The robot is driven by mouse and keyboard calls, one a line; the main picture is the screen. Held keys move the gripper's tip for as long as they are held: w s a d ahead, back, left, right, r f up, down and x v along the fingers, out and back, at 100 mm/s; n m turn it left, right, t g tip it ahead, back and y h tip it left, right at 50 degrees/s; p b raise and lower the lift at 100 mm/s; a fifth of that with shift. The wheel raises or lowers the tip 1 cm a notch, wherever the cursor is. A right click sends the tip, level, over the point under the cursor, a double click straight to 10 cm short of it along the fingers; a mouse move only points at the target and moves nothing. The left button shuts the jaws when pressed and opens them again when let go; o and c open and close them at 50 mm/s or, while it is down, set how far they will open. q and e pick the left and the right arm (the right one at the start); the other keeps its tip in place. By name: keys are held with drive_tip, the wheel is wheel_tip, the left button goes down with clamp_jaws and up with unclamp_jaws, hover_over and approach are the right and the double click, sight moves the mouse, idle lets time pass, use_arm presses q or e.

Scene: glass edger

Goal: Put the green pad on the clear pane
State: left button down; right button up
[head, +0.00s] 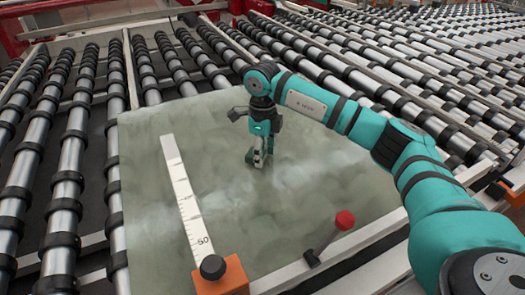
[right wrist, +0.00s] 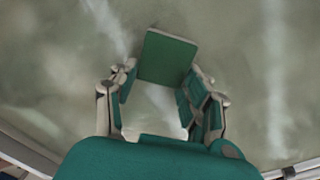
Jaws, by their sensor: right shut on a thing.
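The clear pane (head: 150,235) is a large greenish, cloudy sheet lying across the rollers in the head view. It also fills most of the right wrist view (right wrist: 50,60). My right gripper (head: 259,160) points down over the middle of the pane. Its fingers (right wrist: 165,76) are closed on the sides of the green pad (right wrist: 168,57), a small flat square. In the head view the pad (head: 249,156) is small and partly hidden by the fingers. It is at or just above the pane; I cannot tell whether they touch. My left gripper is not in view.
A white ruler (head: 184,200) lies over the pane at left, ending at an orange block (head: 222,278) with a black knob. A lever with a red ball (head: 345,220) stands at the front edge. Rows of rollers (head: 70,150) surround the pane. Much of the pane is bare.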

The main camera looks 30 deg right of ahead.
drive_tip(key=o, duration=0.8)
drive_tip(key=shift+f, duration=0.1)
drive_tip(key=shift+r, duration=0.35)
wheel_tip(320, 180, up, 12)
drive_tip(key=shift+f+b, duration=0.15)
drive_tip(key=shift+b, duration=0.85)
